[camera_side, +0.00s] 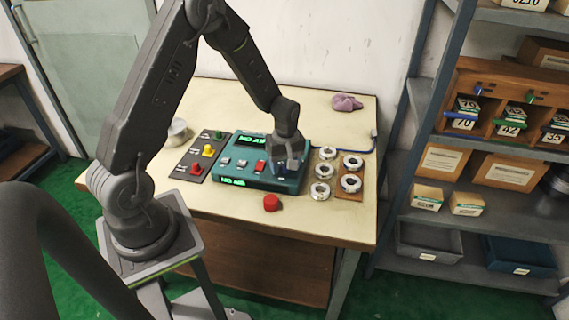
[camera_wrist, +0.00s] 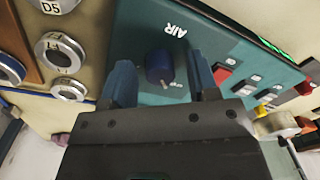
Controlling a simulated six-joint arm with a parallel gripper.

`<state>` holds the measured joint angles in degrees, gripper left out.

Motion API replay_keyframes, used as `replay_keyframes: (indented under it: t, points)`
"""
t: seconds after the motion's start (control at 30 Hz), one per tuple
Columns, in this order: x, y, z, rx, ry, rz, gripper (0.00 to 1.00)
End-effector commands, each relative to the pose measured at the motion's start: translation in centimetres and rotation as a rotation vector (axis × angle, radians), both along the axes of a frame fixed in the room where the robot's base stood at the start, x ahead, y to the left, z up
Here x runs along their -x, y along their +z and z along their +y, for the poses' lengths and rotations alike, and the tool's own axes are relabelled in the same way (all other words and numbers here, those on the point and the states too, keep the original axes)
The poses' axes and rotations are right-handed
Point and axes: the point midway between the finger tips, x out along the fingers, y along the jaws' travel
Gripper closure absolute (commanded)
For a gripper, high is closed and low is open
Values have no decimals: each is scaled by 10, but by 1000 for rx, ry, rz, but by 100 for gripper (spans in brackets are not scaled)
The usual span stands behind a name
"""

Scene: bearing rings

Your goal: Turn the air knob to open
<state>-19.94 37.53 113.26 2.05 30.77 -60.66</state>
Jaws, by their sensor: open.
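The air knob (camera_wrist: 160,66) is a round dark blue knob on the teal control box (camera_side: 230,180), beside the printed word AIR in the wrist view. A pale mark shows at its edge, near small lettering that I cannot read surely. My gripper (camera_wrist: 161,78) is open, with one blue finger on each side of the knob and visible gaps between. In the side view my gripper (camera_side: 288,164) points down over the right end of the box and largely hides the knob. The green displays on the box appear to read NO AIR.
Several metal bearing rings (camera_side: 321,190) lie right of the box, some on a brown board. A red round piece (camera_side: 271,202) stands in front. A dark panel (camera_side: 200,158) with coloured knobs lies left. A purple cloth (camera_side: 346,103) lies at the back.

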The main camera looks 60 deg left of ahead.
Motion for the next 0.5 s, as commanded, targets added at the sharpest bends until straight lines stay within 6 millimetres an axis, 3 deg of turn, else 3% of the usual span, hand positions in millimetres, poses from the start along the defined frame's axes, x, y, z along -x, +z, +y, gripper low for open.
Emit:
replay_keyframes:
  t: [0.17,0.5]
  points:
    - [0,0,0,0,0,0,46]
    - [0,0,0,0,0,0,78]
